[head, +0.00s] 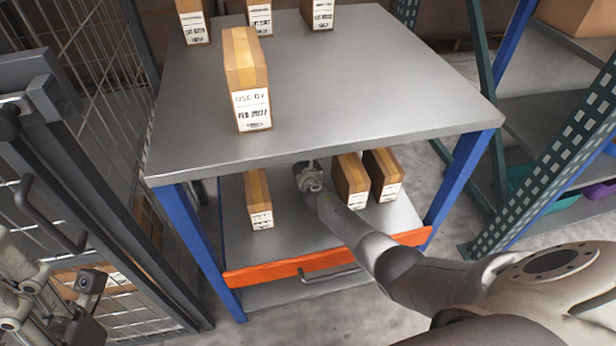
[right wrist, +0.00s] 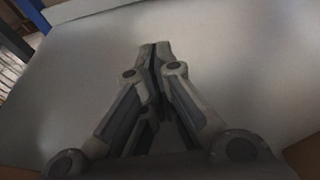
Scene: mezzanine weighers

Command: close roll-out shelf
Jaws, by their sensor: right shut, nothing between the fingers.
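The roll-out shelf (head: 310,235) is a grey deck under the steel table top, with an orange front (head: 285,270) and a grey bar handle (head: 330,274). Its front lies across the two front blue legs; how far it stands out I cannot tell. My right gripper (head: 308,166) is shut and empty, over the shelf deck just under the table top's front edge, between cartons. The right wrist view shows its closed fingers (right wrist: 155,50) before a plain grey surface. My left gripper (head: 60,300) appears at the lower left, near the mesh cage; its finger state is unclear.
A carton (head: 258,199) stands left on the shelf, and two cartons (head: 350,181) (head: 384,175) stand right of my gripper. Several cartons stand on the table top (head: 370,85). A mesh cage (head: 95,120) borders the left, a green rack post (head: 545,150) the right.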

